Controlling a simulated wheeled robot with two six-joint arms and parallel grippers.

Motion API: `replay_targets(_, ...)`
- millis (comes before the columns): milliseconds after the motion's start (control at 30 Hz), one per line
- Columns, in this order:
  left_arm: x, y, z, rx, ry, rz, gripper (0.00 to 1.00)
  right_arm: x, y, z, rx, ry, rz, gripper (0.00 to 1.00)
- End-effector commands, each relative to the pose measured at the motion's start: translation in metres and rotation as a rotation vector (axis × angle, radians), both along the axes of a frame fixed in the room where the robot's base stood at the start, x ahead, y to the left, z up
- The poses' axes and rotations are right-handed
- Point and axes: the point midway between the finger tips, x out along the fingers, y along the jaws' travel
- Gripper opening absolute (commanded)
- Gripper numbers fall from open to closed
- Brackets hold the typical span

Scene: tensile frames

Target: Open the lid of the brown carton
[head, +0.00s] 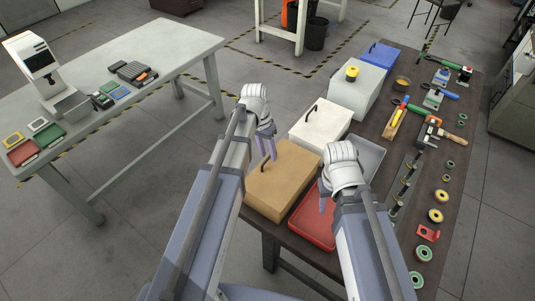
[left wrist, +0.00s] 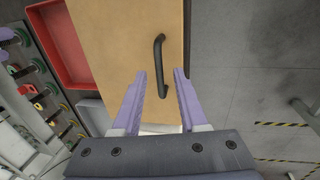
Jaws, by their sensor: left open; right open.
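The brown carton (head: 285,185) stands on the dark table, with its lid shut and a black handle (head: 274,166) on top. My left gripper (head: 267,150) is open above the carton's far edge, near the handle. In the left wrist view the carton lid (left wrist: 118,45) fills the upper middle. The black handle (left wrist: 160,65) lies ahead of and between the open fingers of the left gripper (left wrist: 162,80), not gripped. My right gripper (head: 324,203) hangs over the red tray to the right of the carton; its fingers are partly hidden by the arm.
A red tray (head: 308,228) lies right beside the carton, and a white box (head: 320,121) stands behind it. A grey tray (head: 371,155) is behind my right arm. Tape rolls and tools crowd the table's right side. Floor is free left of the carton.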

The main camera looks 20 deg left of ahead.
Motion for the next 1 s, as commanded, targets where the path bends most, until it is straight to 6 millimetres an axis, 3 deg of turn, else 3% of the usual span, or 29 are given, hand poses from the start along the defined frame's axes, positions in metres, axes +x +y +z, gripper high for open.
replay_targets(67,0.0,0.0,0.0005,0.0,0.0,0.0,0.42,0.0,0.0001,0.0005,0.0,0.0,0.0,0.5)
replay_targets(467,0.0001,0.0,0.0005,0.0,0.0,0.0,0.0,0.0,0.0001,0.0005,0.0,0.0,0.0,0.5)
replay_targets(1000,0.0,0.0001,0.0005,0.0,0.0,0.0,0.0,0.0,0.0001,0.0005,0.0,0.0,0.0,0.5)
